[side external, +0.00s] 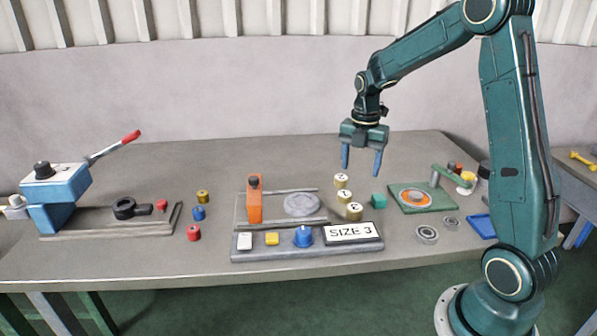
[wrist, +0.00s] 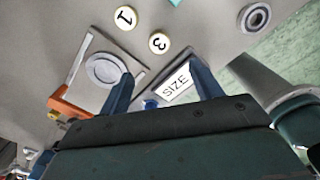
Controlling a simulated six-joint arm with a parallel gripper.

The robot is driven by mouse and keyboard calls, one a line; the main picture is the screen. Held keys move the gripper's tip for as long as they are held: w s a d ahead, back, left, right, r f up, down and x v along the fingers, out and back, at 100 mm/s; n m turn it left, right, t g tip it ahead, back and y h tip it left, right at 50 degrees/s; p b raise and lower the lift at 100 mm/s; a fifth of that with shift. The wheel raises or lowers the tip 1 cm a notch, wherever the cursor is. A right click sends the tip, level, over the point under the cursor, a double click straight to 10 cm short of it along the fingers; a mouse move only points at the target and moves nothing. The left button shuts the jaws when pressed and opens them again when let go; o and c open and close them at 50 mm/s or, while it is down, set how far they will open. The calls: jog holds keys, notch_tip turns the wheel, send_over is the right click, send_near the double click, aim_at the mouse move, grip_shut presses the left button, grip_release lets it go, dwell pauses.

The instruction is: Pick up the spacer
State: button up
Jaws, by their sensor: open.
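Three pale cylindrical spacers with numbered tops stand in a loose row on the bench in the side view: a back one (side external: 341,181), a middle one (side external: 344,197) and a front one (side external: 354,212). Their numbers are hard to read there. In the wrist view two show, the spacer marked 1 (wrist: 125,18) and the spacer marked 3 (wrist: 158,42), the 3 nearer the sign. A white sign (side external: 350,232) reads "SIZE 3". My gripper (side external: 361,171) is open, pointing down above the bench near the spacers, with nothing between its fingers.
A grey fixture plate (side external: 270,222) with an orange upright (side external: 254,200) stands left of the spacers. A teal block (side external: 378,200) and a green fixture (side external: 425,205) stand to their right. A blue lever press (side external: 55,197) is at far left. The back of the bench is clear.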

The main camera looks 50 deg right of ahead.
send_over(355, 207)
jog(key=shift+f, duration=4)
jog(key=shift+f, duration=2.6)
jog(key=c, duration=1.3)
